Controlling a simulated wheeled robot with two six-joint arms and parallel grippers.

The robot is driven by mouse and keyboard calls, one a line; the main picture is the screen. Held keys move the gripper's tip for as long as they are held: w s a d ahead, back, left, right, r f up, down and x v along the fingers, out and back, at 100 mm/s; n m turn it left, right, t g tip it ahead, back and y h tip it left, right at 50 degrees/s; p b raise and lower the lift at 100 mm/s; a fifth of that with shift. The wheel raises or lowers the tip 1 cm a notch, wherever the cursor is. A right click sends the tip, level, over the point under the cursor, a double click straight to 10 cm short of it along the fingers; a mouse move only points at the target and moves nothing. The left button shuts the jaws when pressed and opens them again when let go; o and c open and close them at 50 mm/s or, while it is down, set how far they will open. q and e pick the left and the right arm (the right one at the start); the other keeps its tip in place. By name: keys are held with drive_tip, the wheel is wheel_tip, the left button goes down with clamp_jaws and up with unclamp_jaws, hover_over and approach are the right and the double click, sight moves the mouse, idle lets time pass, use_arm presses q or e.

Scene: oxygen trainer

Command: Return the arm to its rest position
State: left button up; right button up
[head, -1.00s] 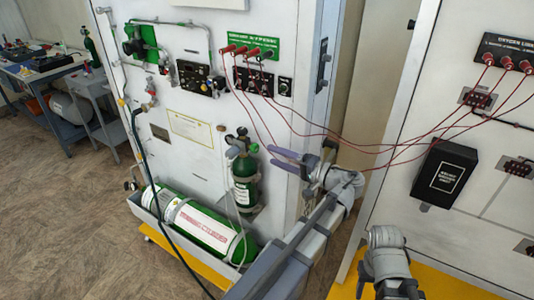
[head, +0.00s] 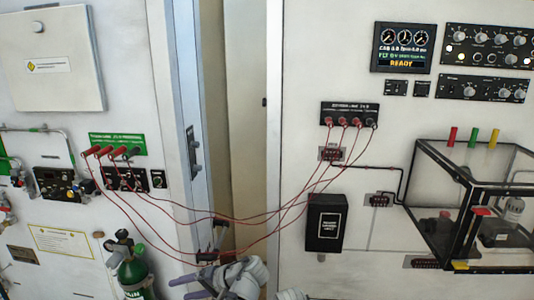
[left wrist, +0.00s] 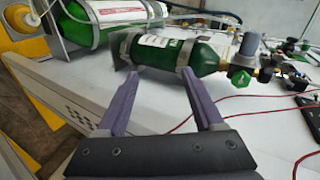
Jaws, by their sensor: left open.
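My left gripper (head: 186,286) is at the bottom edge of the head view, in front of the left white panel and right of the small green oxygen cylinder (head: 134,272). Its purple fingers are apart with nothing between them. In the left wrist view the open fingers (left wrist: 160,76) point toward the small green cylinder (left wrist: 205,55), which lies beyond the tips and is not held. Most of my left arm is below the head view. Only a small grey piece of my other arm shows at the bottom edge; its gripper is hidden.
Red leads (head: 245,218) hang in loops between the left panel's green socket strip (head: 118,143) and the right panel's sockets, just above my gripper. A black box (head: 325,222) and a clear-walled case (head: 480,205) are on the right. A larger cylinder (left wrist: 95,25) shows in the wrist view.

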use_arm(q)
drive_tip(key=s+d+f+m+h, duration=0.1)
drive_tip(key=s+d+f+h, duration=0.2)
drive_tip(key=d, duration=0.3)
drive_tip(key=s+d+f+m+g+h+p, duration=0.1)
drive_tip(key=s+d+f+h, duration=0.2)
drive_tip(key=s+d+h, duration=0.1)
drive_tip(key=s+d+f+m+h, duration=0.1)
drive_tip(key=s+d+f+h, duration=0.2)
drive_tip(key=d, duration=0.5)
drive_tip(key=shift+s+f+m+g+h+p, duration=0.35)
drive_tip(key=shift+s+h, duration=0.25)
drive_tip(key=shift+s, duration=0.4)
drive_tip(key=shift+o, duration=0.2)
drive_tip(key=shift+r, duration=0.1)
